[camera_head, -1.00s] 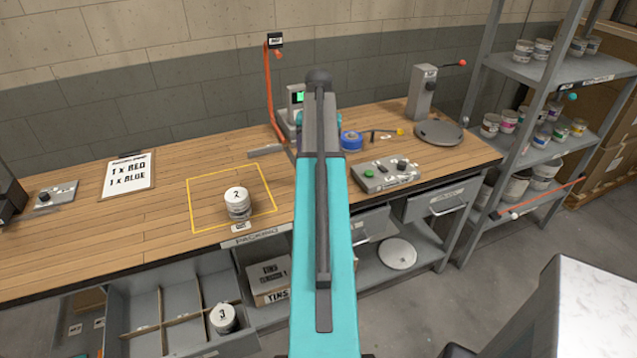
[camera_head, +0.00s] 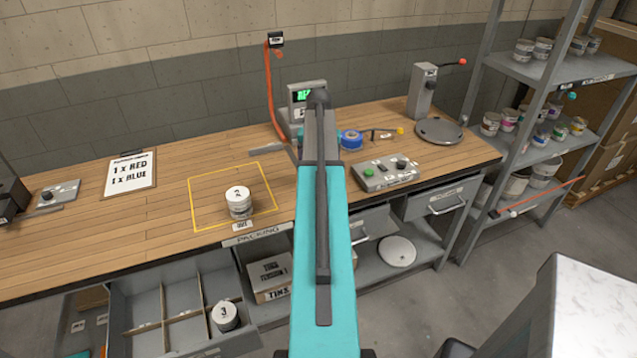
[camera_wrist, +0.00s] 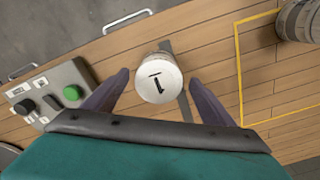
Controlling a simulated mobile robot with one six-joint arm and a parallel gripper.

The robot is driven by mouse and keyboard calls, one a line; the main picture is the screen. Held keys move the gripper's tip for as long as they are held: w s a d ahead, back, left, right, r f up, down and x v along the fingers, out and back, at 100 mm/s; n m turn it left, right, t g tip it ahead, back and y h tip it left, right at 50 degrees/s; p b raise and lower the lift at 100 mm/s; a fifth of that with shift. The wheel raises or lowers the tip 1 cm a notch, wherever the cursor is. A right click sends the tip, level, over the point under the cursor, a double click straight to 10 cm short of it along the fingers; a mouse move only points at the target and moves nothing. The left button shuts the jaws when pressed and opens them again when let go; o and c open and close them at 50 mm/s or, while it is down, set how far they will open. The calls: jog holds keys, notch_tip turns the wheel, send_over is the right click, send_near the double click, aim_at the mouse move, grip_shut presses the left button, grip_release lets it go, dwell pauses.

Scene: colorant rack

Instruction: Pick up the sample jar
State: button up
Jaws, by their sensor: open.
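A small white-lidded jar marked 1 (camera_wrist: 158,78) stands on the wooden bench in the wrist view. My gripper (camera_wrist: 159,84) is open above it, with one dark finger on each side of the lid. Whether the fingers touch it, or reach down to its height, I cannot tell. A similar jar marked 2 (camera_head: 239,203) stands inside the yellow outline on the bench. A jar marked 3 (camera_head: 225,316) is in the open divided drawer (camera_head: 122,297). No label names any of them as the sample.
A control box with a green button (camera_wrist: 58,92) lies left of jar 1 in the wrist view. Shelves of tins (camera_head: 540,75) stand at right.

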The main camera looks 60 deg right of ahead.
jog(key=shift+f, duration=0.1)
jog(key=shift+d+f+p, duration=0.15)
jog(key=shift+f+p, duration=0.8)
jog(key=shift+f, duration=0.4)
jog(key=shift+f+p, duration=0.3)
jog(key=shift+f, duration=0.85)
jog(key=c, duration=1.3)
jog(key=shift+r, duration=0.2)
